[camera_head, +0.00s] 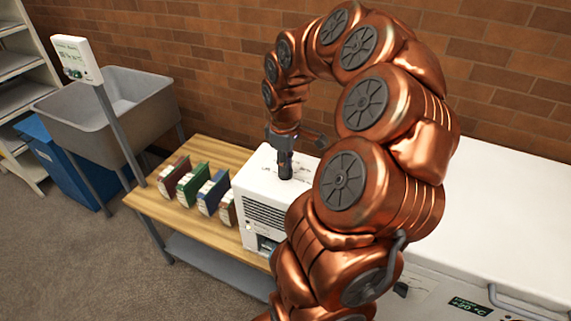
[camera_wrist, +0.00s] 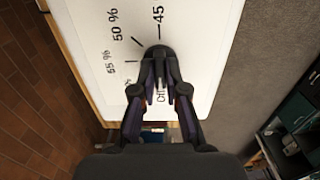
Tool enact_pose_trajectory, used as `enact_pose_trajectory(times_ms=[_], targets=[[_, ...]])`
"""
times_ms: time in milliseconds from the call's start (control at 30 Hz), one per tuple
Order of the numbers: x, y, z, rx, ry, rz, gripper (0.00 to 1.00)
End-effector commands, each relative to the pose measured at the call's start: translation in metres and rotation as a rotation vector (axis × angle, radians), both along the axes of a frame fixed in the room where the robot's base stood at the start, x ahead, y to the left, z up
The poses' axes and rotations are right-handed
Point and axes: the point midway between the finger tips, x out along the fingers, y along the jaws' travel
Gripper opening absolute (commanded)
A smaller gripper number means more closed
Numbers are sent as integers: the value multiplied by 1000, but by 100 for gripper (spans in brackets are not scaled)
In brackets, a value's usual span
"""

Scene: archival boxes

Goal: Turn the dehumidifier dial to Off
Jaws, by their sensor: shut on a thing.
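The white dehumidifier (camera_head: 257,183) stands on the wooden bench, with a dark louvred grille on its front. In the wrist view its white top (camera_wrist: 90,40) carries printed marks: 45, 50 %, 55 %, another partly hidden percentage, and Off. The dark dial (camera_wrist: 159,50) sits among these marks. My gripper (camera_head: 285,172) points down onto the top of the dehumidifier. In the wrist view, my gripper (camera_wrist: 160,72) is shut on the dial, one finger on each side. The fingers partly cover the dial and the Off mark, and I cannot tell where its pointer stands.
Several coloured boxes (camera_head: 200,187) stand left of the dehumidifier on the bench (camera_head: 153,203). A grey sink (camera_head: 105,105) and blue bin (camera_head: 60,165) are farther left. A brick wall (camera_head: 200,55) is behind; a white chest (camera_head: 490,215) is at right.

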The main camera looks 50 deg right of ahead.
Motion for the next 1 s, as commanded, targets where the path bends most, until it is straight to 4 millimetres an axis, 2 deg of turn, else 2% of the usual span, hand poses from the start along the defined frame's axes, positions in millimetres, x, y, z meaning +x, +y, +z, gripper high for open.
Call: enact_pose_trajectory(times_ms=[33, 267, 633, 767, 1000], targets=[[0, 0, 0, 0, 0, 1, 14], [0, 0, 0, 0, 0, 0, 38], [0, 0, 5, -2, -2, 0, 38], [1, -1, 20, -2, -3, -2, 38], [2, -1, 64, -3, -6, -1, 38]])
